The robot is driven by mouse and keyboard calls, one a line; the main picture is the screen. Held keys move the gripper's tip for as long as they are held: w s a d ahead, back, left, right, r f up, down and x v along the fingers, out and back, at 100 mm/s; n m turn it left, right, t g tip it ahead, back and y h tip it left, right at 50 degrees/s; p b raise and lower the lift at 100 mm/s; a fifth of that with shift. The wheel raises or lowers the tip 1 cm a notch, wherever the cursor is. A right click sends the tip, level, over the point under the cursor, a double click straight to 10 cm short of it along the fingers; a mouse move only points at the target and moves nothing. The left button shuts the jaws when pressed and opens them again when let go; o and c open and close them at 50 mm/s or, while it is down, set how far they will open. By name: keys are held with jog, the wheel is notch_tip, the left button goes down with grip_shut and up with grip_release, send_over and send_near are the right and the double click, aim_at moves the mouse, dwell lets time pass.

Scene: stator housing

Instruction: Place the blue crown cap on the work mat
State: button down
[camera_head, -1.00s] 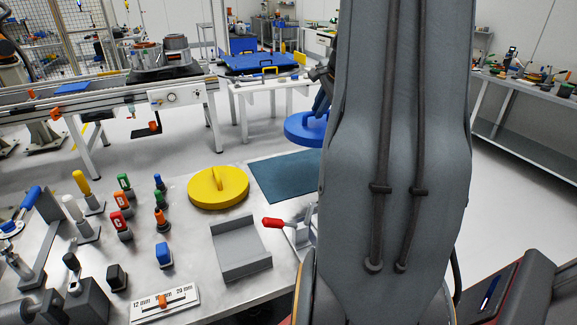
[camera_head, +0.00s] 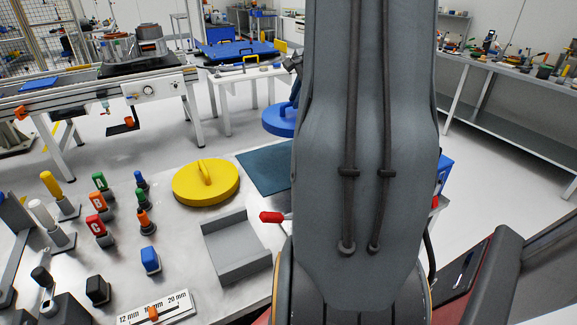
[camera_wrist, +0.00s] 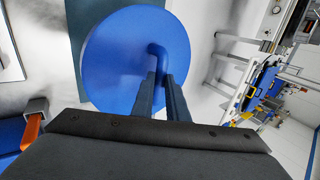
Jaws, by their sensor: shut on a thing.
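The blue crown cap (camera_head: 279,121) is a round disc with a raised handle, partly hidden behind my arm in the head view. In the wrist view the cap (camera_wrist: 115,62) fills the upper middle. My gripper (camera_wrist: 160,82) is shut on its handle. The cap is held up, seen beyond the far edge of the dark teal work mat (camera_head: 262,168) in the head view. The mat lies flat on the metal table, its right part hidden by my arm. In the wrist view part of the mat (camera_wrist: 92,14) shows behind the cap.
A yellow cap (camera_head: 206,190) lies left of the mat. A grey tray (camera_head: 236,262) and a red-handled lever (camera_head: 271,217) are nearer. Several small colored tools stand at the left of the table. A white table (camera_head: 228,95) stands behind.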

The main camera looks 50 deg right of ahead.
aim_at(293, 114)
jog(key=f+b, duration=0.1)
jog(key=f, duration=0.1)
jog(key=w+f+b, duration=0.1)
jog(key=f+b, duration=0.3)
jog(key=shift+w+f, duration=0.1)
jog(key=shift+w, duration=0.25)
notch_tip(293, 114, down, 10)
jog(key=shift+r+b, duration=0.1)
jog(key=shift+b, duration=0.4)
jog(key=c, duration=1.7)
grip_release()
jog(key=shift+c, duration=0.2)
